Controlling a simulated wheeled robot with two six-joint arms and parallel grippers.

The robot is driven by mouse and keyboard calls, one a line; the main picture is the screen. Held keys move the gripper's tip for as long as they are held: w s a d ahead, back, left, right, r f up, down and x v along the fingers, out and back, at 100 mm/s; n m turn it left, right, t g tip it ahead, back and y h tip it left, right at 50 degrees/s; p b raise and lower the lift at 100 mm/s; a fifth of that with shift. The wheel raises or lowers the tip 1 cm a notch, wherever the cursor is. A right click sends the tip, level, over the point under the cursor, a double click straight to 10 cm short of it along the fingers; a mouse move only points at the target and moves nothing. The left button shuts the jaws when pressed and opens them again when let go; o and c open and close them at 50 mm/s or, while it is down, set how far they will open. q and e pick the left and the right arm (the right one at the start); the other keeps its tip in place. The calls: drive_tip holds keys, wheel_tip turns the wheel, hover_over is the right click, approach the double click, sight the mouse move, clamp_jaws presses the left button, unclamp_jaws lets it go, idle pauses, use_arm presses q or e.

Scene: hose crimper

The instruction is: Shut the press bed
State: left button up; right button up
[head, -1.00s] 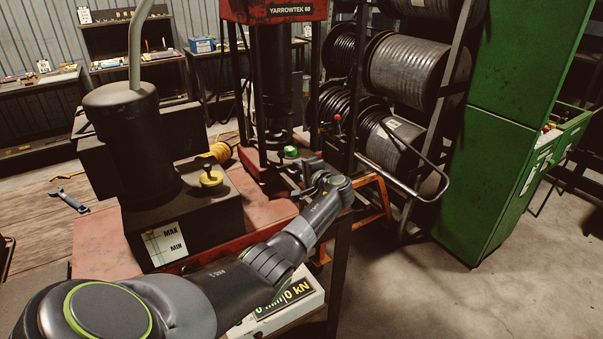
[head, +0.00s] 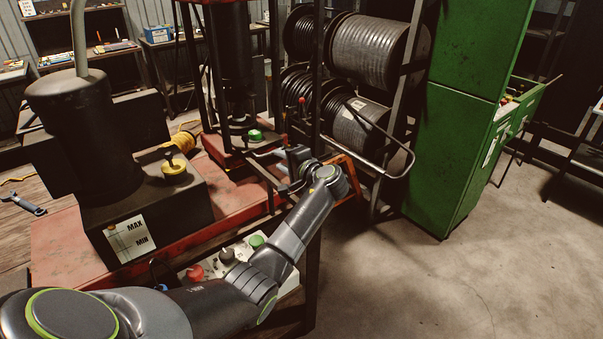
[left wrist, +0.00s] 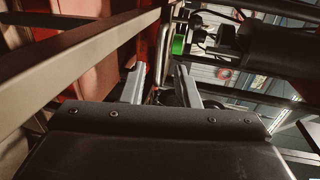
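The press (head: 231,65) is a tall dark cylinder between upright posts, standing over a red bed (head: 219,148) with a green round part (head: 255,135) on it. My left arm reaches from the lower left, and my left gripper (head: 287,166) is at the bed's front right side, near a dark bar there. In the left wrist view my two fingers (left wrist: 160,84) stand apart, with a narrow gap between them. A grey metal bar (left wrist: 80,68) crosses left of them, and the green part (left wrist: 178,44) shows beyond. I cannot tell whether the fingers touch anything. My right gripper is out of view.
A black tank (head: 150,205) with a yellow cap stands left of my forearm. A control panel (head: 225,258) with knobs is partly behind my arm. Hose reels (head: 375,52) on a rack and a green cabinet (head: 465,120) stand right. The floor at right is clear.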

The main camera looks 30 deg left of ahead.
use_arm(q)
drive_tip(key=b+v, duration=0.2)
drive_tip(key=v, duration=0.6)
drive_tip(key=shift+d, duration=0.25)
drive_tip(key=shift+s, duration=0.1)
